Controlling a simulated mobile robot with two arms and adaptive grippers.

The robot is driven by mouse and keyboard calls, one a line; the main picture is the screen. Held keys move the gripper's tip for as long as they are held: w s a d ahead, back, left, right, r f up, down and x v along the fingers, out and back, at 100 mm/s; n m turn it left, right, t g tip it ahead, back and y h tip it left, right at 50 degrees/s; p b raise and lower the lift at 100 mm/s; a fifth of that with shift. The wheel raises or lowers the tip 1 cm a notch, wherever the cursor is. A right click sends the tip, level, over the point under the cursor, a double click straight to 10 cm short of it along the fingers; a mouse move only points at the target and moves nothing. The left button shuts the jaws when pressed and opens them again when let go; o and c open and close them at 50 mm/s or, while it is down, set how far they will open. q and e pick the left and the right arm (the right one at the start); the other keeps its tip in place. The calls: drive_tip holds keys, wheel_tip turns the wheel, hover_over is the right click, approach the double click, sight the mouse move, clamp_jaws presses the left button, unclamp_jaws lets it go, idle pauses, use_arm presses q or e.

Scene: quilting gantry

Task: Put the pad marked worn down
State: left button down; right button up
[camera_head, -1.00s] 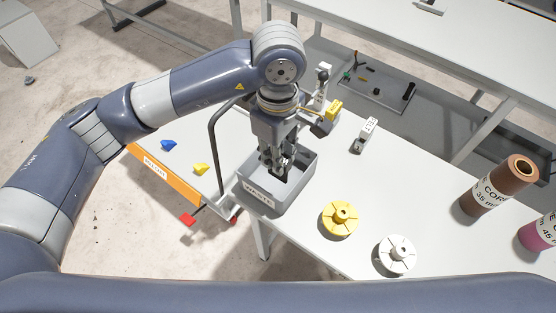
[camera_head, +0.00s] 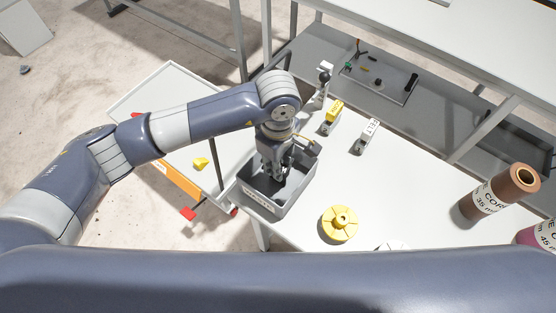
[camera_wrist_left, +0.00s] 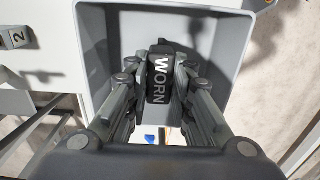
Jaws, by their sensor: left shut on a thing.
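My left gripper (camera_head: 281,182) points down into the grey bin (camera_head: 292,208) on the white table; the bin's front label appears to read WASTE. In the left wrist view, the gripper (camera_wrist_left: 160,100) is shut on a black pad marked WORN (camera_wrist_left: 158,82), held between its fingers. The bin's walls (camera_wrist_left: 92,75) surround the pad in that view. Whether the pad touches the bin floor cannot be told. In the head view the pad cannot be made out between the dark fingers. My right gripper is not in view.
A yellow hub-like disc (camera_head: 340,223) and a partly hidden white one (camera_head: 393,246) stand right of the bin. Yellow (camera_head: 333,114) and white (camera_head: 367,136) labelled blocks stand behind it. A copper-coloured roll (camera_head: 497,194) is at right. A tray cart (camera_head: 150,95) is at left.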

use_arm(q)
drive_tip(key=shift+f, duration=0.25)
drive_tip(key=c, duration=1.6)
unclamp_jaws()
drive_tip(key=shift+c, duration=0.2)
drive_tip(key=shift+o, duration=1.1)
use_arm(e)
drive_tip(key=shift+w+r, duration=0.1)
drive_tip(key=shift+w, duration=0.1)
use_arm(q)
wheel_tip(320, 180, up, 12)
drive_tip(key=b, duration=0.3)
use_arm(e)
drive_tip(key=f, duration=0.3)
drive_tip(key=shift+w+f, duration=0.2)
